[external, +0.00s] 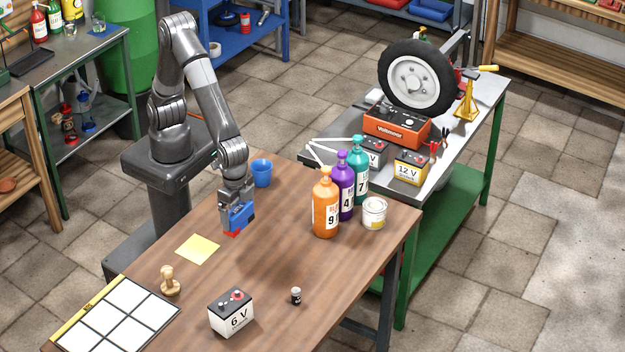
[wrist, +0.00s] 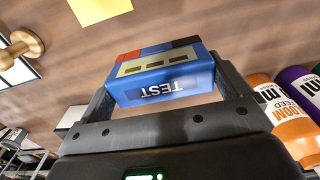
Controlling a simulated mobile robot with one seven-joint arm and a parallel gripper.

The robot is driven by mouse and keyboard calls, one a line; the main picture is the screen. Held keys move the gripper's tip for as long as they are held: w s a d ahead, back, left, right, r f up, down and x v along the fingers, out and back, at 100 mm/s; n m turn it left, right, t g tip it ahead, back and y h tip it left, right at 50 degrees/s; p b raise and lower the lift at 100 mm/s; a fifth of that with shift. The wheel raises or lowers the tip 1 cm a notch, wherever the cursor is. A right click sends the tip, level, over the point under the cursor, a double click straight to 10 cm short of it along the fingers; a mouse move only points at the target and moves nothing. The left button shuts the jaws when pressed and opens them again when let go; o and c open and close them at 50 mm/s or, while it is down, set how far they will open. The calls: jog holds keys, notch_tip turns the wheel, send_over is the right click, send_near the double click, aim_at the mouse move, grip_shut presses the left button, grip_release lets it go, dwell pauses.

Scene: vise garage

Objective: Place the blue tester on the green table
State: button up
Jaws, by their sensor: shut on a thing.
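The blue tester (external: 240,217) is a small blue box with a red end, held in my gripper (external: 236,206) above the brown wooden table. In the wrist view the tester (wrist: 160,78) shows a "TEST" label and a panel with dark windows, and sits between the two fingers of my gripper (wrist: 162,90). The green table (external: 437,240) has green legs, a green lower shelf and a grey top, and stands to the right behind the wooden table. My gripper is well to the left of it.
The wooden table (external: 300,270) bears orange, purple and teal bottles (external: 326,205), a paint can (external: 374,213), a blue cup (external: 261,172) and a 6 V battery (external: 231,313).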

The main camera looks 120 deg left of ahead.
jog(key=s+d+r, duration=0.3)
jog(key=s+d, duration=0.2)
jog(key=d, duration=0.4)
send_near(249, 258)
jog(key=shift+s, duration=0.2)
jog(key=shift+w+f, duration=0.1)
jog(key=shift+f, duration=1.95)
jog(key=shift+f, duration=0.2)
jog(key=o, duration=0.7)
jog(key=shift+r, duration=0.1)
